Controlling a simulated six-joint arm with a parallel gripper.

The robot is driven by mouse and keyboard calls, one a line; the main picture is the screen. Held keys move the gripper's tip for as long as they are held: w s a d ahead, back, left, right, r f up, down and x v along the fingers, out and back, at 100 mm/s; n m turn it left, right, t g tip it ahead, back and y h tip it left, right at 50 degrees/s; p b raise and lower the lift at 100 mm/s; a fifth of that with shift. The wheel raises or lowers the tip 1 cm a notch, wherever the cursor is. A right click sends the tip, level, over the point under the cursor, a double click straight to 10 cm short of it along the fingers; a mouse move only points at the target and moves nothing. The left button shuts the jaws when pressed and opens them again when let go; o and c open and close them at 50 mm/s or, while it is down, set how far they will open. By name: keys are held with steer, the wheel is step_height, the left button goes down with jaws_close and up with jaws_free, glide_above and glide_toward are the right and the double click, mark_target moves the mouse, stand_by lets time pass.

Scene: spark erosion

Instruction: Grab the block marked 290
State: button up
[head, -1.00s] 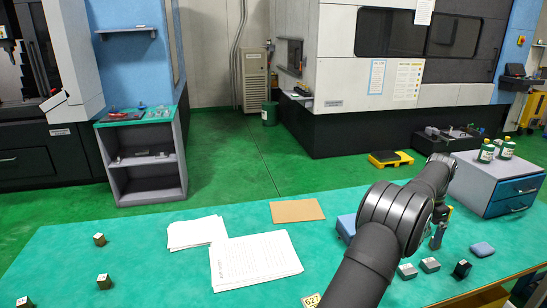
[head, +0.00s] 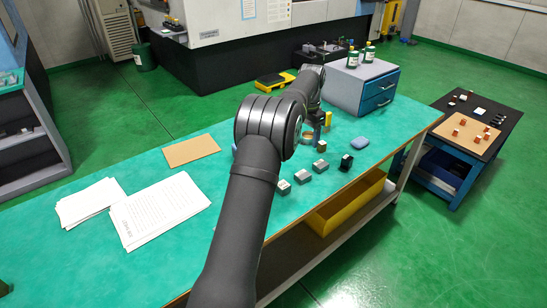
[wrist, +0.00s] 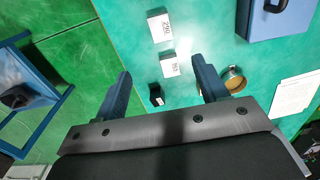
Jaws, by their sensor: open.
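In the wrist view, two white-topped blocks with dark figures lie on the green table. The farther one (wrist: 160,27) seems to read 290, though the print is small; the nearer one (wrist: 169,65) has figures I cannot read surely. My gripper (wrist: 163,82) is open, with its fingers spread wide and nothing between them that I can see held. In the head view my gripper (head: 319,126) hangs over the table. Grey blocks (head: 303,176) stand near the front edge, their marks too small to read there.
A black block (wrist: 156,94) and a round ring-like dish (wrist: 233,78) lie near the fingers. A grey cabinet with blue drawers (head: 378,91) stands at the table's far end. A cart with small copper pieces (head: 466,130) stands right. Papers (head: 165,208) lie left.

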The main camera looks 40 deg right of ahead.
steer(key=a, duration=0.1)
steer(key=h, duration=0.4)
glide_toward(302, 174)
steer(key=f, duration=0.2)
steer(key=s+f, duration=0.1)
steer(key=f, duration=0.1)
steer(key=shift+w+d+f, duration=0.1)
steer(key=shift+d+f, duration=0.4)
steer(key=shift+f, duration=0.25)
steer(key=shift+w+d+f, duration=0.15)
steer(key=shift+d+f, duration=0.35)
steer(key=shift+f, duration=0.3)
steer(key=shift+w+d+f, duration=0.1)
steer(key=shift+d+f, duration=0.4)
steer(key=shift+f, duration=0.25)
steer(key=shift+h, duration=0.3)
steer(key=shift+c, duration=0.5)
steer(key=c, duration=1.3)
steer(key=shift+c, duration=0.2)
steer(key=shift+r, duration=0.1)
